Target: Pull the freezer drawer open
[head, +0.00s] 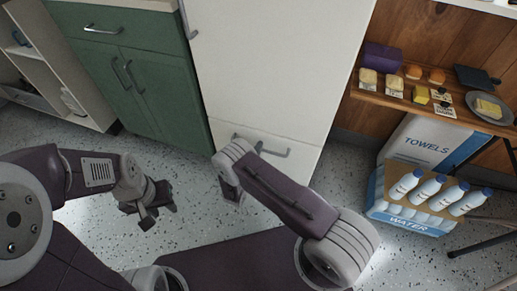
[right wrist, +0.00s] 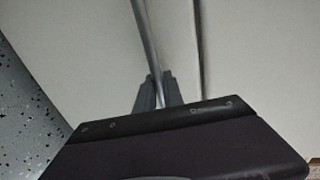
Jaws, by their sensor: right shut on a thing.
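The white freezer drawer (head: 300,158) is the lowest front of the tall white fridge (head: 275,60) in the head view. It looks about flush with the door above; a small gap cannot be told. Its grey bar handle (head: 275,152) is partly hidden by my right wrist. In the right wrist view my right gripper (right wrist: 158,92) is shut on the handle bar (right wrist: 145,38), with a finger on each side. A dark seam (right wrist: 202,60) runs beside the bar. My left gripper (head: 148,207) hangs empty over the floor at left; its jaw opening is unclear.
A green cabinet (head: 143,75) stands left of the fridge. On the right are a wooden shelf (head: 400,103) with food, a towels box (head: 425,140) and a water bottle pack (head: 400,215) on the floor. Speckled floor (head: 195,215) in front of the drawer is clear apart from my arms.

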